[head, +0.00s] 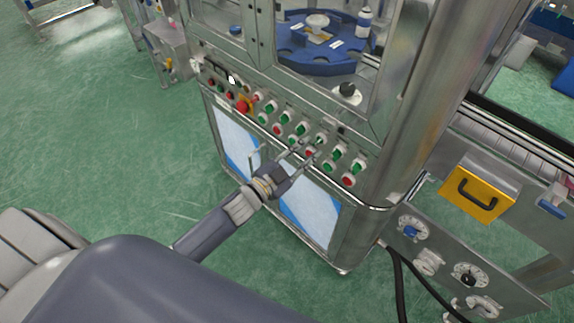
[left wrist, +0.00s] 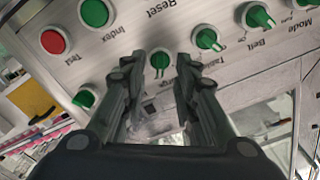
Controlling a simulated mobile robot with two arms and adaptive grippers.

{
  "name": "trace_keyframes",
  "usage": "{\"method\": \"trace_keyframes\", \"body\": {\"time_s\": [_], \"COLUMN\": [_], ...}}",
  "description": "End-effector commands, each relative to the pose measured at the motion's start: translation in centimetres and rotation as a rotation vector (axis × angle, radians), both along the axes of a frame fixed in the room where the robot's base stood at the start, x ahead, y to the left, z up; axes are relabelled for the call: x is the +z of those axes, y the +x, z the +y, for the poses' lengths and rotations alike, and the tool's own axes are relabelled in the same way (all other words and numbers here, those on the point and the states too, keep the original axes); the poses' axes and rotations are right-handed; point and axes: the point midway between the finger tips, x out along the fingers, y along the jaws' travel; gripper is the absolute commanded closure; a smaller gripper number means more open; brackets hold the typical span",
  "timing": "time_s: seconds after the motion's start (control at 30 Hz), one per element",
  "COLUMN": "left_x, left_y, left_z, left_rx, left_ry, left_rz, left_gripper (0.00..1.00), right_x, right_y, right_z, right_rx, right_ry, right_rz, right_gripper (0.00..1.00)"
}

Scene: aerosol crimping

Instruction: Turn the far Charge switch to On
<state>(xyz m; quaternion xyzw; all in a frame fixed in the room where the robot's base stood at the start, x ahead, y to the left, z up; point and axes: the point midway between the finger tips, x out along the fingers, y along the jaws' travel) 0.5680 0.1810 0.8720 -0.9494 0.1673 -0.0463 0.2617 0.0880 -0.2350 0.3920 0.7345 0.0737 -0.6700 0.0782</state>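The control panel (head: 272,112) on the machine front carries rows of red and green buttons and switches. In the left wrist view, a green rotary switch (left wrist: 160,60) sits between my left gripper's fingertips, with a partly hidden label below it ending in "ge", which fits Charge. Its handle is roughly upright in that view; its set position cannot be read. My left gripper (left wrist: 164,58) is open, with one finger on each side of the switch; contact cannot be told. In the head view, my left gripper (head: 308,150) is at the panel's right half. My right gripper is not in view.
Close by in the left wrist view are the Table switch (left wrist: 207,38), Belt switch (left wrist: 258,17), another green switch (left wrist: 85,98), the green Index button (left wrist: 94,13) and a red button (left wrist: 54,40). A conveyor with a yellow handled cover (head: 478,190) stands at right.

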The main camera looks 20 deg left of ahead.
Motion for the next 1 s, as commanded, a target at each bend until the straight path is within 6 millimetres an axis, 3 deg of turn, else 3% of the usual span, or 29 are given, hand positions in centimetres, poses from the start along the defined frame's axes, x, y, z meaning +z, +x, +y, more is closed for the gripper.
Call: {"method": "trace_keyframes", "body": {"time_s": [0.2, 0.4, 0.63, 1.0], "left_x": [-0.2, -0.1, 0.0, 0.0], "left_y": [-4.0, -6.7, -8.0, -8.0], "left_z": [1.5, 2.4, 2.9, 3.0], "left_rx": [0.001, 0.001, 0.001, 0.001], "left_ry": [0.002, 0.002, 0.002, 0.002], "left_rz": [0.003, 0.003, 0.0, 0.0], "left_gripper": [0.72, 0.72, 0.72, 0.72], "right_x": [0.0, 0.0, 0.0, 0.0], "right_y": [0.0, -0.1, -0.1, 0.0], "right_z": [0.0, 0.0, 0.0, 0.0], "right_rx": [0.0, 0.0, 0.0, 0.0], "right_ry": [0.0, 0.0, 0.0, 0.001], "right_rz": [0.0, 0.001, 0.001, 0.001], "right_gripper": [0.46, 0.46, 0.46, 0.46]}}
